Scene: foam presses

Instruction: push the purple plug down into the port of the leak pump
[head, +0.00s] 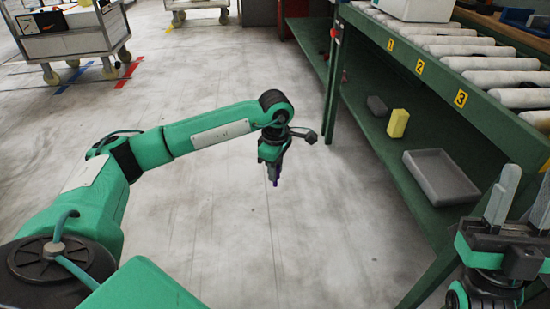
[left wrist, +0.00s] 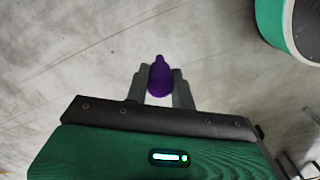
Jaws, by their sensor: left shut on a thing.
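The purple plug (left wrist: 160,78) is between the two grey fingers of my left gripper (left wrist: 162,72) in the left wrist view, narrow end pointing away from the gripper. In the head view my left gripper (head: 274,177) points down over bare floor, left of the green rack, and only a small purple bit of the plug (head: 275,182) shows. My right gripper (head: 525,185) is at the right edge, fingers up and apart, with nothing seen between them. I cannot make out the leak pump or its port in either view.
A green rack (head: 330,82) with rollers (head: 470,50) on top stands at the right. Its lower shelf holds a yellow block (head: 397,123) and a grey tray (head: 440,176). A white cart (head: 68,45) is at the back left. The floor (head: 220,210) around my left gripper is clear.

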